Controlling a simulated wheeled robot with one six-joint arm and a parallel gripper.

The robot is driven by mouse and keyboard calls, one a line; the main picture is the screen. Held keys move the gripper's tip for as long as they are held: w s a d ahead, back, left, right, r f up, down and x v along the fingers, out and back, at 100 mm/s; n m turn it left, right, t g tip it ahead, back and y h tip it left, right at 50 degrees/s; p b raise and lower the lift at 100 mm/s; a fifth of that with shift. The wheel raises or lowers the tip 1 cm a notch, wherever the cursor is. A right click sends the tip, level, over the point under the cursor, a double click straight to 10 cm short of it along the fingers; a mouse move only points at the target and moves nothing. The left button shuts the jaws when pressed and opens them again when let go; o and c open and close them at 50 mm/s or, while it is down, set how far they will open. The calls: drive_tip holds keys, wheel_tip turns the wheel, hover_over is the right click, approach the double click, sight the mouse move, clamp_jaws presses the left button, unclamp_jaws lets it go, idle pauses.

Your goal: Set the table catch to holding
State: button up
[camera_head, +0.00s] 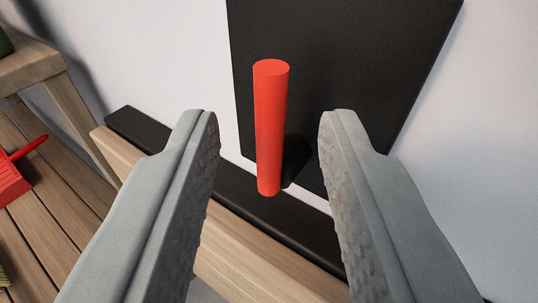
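A red cylindrical bar (270,130) stands out in front of a black panel (345,60) on the white wall. I take it for the catch's handle, but its mounting is hidden and I cannot tell its setting. My gripper (269,118) is open, with one grey padded finger on each side of the red bar. The bar shows in the gap between the fingers, and neither finger appears to touch it. How far the bar lies beyond the fingertips is hard to tell.
A black strip (240,195) and a light wooden beam (235,262) run below the panel. At left are a wooden table or bench (30,65), a slatted wooden surface (55,205) and a red dustpan (12,182). White wall (480,150) is clear at right.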

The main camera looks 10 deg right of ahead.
drive_tip(key=v, duration=1.6)
drive_tip(key=shift+s, duration=0.1)
drive_tip(key=shift+a, duration=0.1)
drive_tip(key=s+a+r+n+y, duration=0.1)
drive_tip(key=s+a+r, duration=0.3)
drive_tip(key=s+r, duration=0.45)
drive_tip(key=s+a+r+y, duration=0.1)
drive_tip(key=s+a+r, duration=0.3)
drive_tip(key=s+r, duration=0.45)
drive_tip(key=s+a+r, duration=0.2)
drive_tip(key=s+r, duration=0.2)
drive_tip(key=s, duration=0.6)
drive_tip(key=s+a+r+n+t+y, duration=0.1)
drive_tip(key=s+a+r, duration=0.2)
drive_tip(key=s, duration=0.8)
drive_tip(key=shift+s+r, duration=0.2)
drive_tip(key=shift+r, duration=0.3)
